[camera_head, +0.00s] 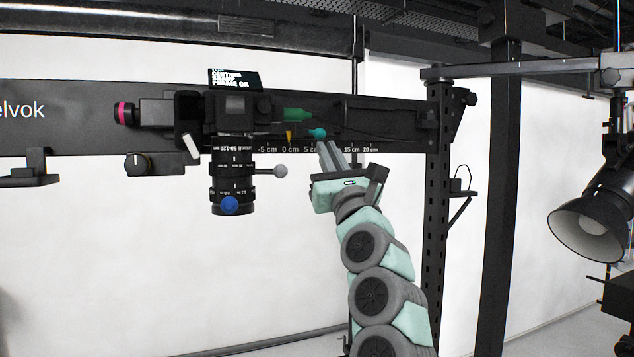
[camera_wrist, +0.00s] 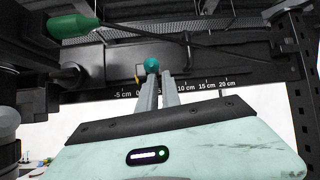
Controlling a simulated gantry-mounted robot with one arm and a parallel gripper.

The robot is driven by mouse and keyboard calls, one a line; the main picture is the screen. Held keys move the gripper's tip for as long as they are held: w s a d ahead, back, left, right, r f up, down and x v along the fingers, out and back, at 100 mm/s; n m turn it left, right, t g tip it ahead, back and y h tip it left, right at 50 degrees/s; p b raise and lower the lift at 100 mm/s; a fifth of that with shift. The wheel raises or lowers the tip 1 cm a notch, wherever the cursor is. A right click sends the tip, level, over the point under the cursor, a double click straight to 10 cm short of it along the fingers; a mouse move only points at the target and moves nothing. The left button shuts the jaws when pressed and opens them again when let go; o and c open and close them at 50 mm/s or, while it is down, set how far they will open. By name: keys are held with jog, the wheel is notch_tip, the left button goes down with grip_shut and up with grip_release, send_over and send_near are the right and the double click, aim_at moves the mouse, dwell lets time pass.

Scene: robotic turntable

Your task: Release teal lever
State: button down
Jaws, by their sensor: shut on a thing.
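The teal lever (camera_head: 317,132) has a small rounded knob and sits on the dark rail, just right of the yellow pointer. In the wrist view its knob (camera_wrist: 152,65) shows at the tip of the left finger. My gripper (camera_head: 325,144) reaches up to it from below, fingers close together. In the wrist view my gripper (camera_wrist: 160,75) has a narrow gap between the fingers and is shut on the lever. The lever's stem and the exact contact are hidden by the fingers.
A camera with a lens (camera_head: 232,180) hangs on the rail to the left, with a grey ball-ended handle (camera_head: 280,171). A centimetre scale (camera_head: 352,149) runs along the rail. A dark post (camera_head: 437,230) stands to the right.

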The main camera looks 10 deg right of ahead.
jog(key=shift+t, duration=0.5)
jog(key=s+r, duration=0.2)
jog(key=r, duration=0.2)
jog(key=shift+s+d+r, duration=0.1)
jog(key=shift+s+d, duration=0.1)
jog(key=shift+s, duration=0.2)
notch_tip(320, 180, down, 8)
jog(key=w+b, duration=0.2)
jog(key=b, duration=0.6)
jog(key=s+d+r+g+b, duration=0.1)
jog(key=s+r, duration=0.3)
jog(key=s, duration=0.4)
jog(key=shift+s+d+b, duration=0.25)
jog(key=shift+d+b, duration=0.25)
jog(key=shift+b, duration=0.15)
jog(key=shift+w+f, duration=0.1)
